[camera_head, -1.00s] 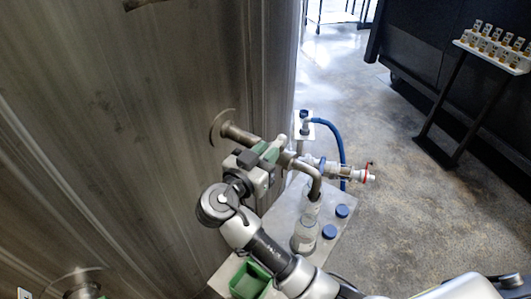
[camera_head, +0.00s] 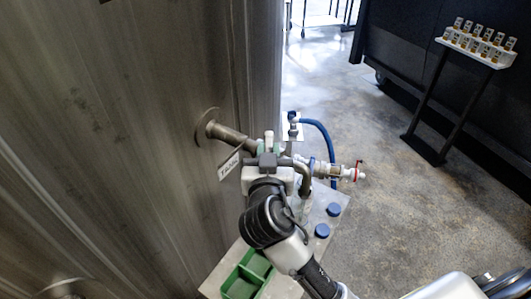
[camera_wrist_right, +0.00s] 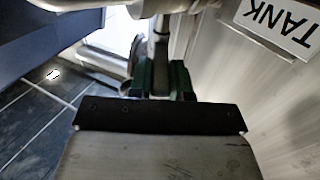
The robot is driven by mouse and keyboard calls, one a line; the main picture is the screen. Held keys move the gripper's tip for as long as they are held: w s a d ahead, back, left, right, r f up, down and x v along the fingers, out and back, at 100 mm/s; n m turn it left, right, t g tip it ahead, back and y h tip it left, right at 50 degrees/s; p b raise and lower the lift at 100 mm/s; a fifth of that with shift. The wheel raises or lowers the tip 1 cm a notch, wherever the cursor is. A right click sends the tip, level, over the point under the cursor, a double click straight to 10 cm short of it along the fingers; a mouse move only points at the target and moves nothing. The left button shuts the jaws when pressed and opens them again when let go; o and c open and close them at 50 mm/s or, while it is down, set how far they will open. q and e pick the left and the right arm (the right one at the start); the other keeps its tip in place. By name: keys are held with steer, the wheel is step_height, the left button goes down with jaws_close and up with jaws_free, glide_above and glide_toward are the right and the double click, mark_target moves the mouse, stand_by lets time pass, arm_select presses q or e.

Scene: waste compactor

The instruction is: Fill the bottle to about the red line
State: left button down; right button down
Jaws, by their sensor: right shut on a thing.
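My right gripper (camera_head: 268,150), with green fingertips, is shut on the valve handle (camera_head: 269,138) of the tank's outlet pipe (camera_head: 228,135). In the right wrist view the gripper (camera_wrist_right: 161,80) has the grey handle (camera_wrist_right: 160,52) between its fingers. The bent metal spout (camera_head: 305,178) points down just right of my gripper. The bottle is hidden behind my right arm in the head view, so its liquid level and red line cannot be seen. My left gripper is not in view.
A metal stand (camera_head: 333,222) carries blue caps (camera_head: 322,230) and a green bin (camera_head: 243,284). A side fitting (camera_head: 340,172) and a blue hose (camera_head: 328,140) are beyond the spout. A sample rack (camera_head: 478,45) stands at the upper right. The tank wall (camera_head: 120,150) fills the left.

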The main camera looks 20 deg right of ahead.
steer(key=shift+r, duration=0.1)
stand_by(0.3)
steer(key=c, duration=1)
jaws_free()
steer(key=shift+c, duration=0.2)
steer(key=b+v, duration=0.3)
steer(key=v, duration=0.7)
steer(key=shift+s+b, duration=0.3)
steer(key=shift+s, duration=0.1)
